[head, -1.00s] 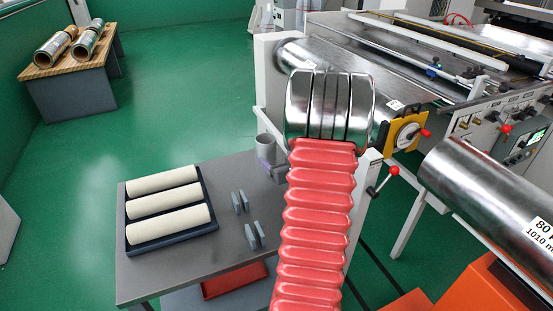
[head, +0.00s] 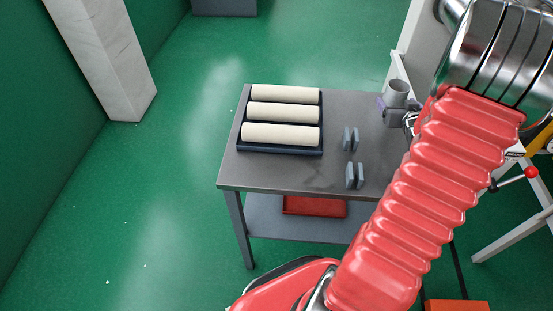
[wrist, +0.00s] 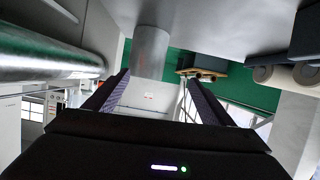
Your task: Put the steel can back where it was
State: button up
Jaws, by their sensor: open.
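The steel can (head: 398,90) is a plain grey cylinder standing upright at the back right corner of the grey table. In the wrist view, which looks upside down, the can (wrist: 150,52) hangs from the grey tabletop at the upper middle. My gripper (wrist: 157,78) is open, with one dark finger to each side of the can's line. The can shows at the fingertips; I cannot tell whether it is between them or just beyond. In the head view only bits of the gripper show low around the can; my red arm hides much of the rest.
A dark blue tray (head: 240,140) with three cream rollers lies left on the grey table (head: 290,174). Two pairs of small grey-blue upright blocks (head: 355,175) stand between tray and arm. A red tray (head: 315,206) is on the lower shelf. A pale column (head: 105,60) stands at left.

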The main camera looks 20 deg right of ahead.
jog(key=w+a+r+n+g+y, duration=0.15)
jog(key=a+r, duration=0.45)
jog(key=a, duration=0.6)
jog(key=w+a+r+n+g+y, duration=0.15)
jog(key=a+r, duration=0.35)
jog(key=a, duration=0.8)
jog(key=s+a+r+n+g+y, duration=0.1)
jog(key=s+a+y, duration=0.1)
jog(key=s+a, duration=0.6)
jog(key=s+a+n+g+y, duration=0.1)
jog(key=s+a+g+y, duration=0.1)
jog(key=s+a, duration=0.7)
jog(key=a, duration=0.7)
jog(key=shift+s+a+r+n, duration=0.15)
jog(key=shift+a+r+n, duration=0.1)
jog(key=shift+r+n, duration=0.15)
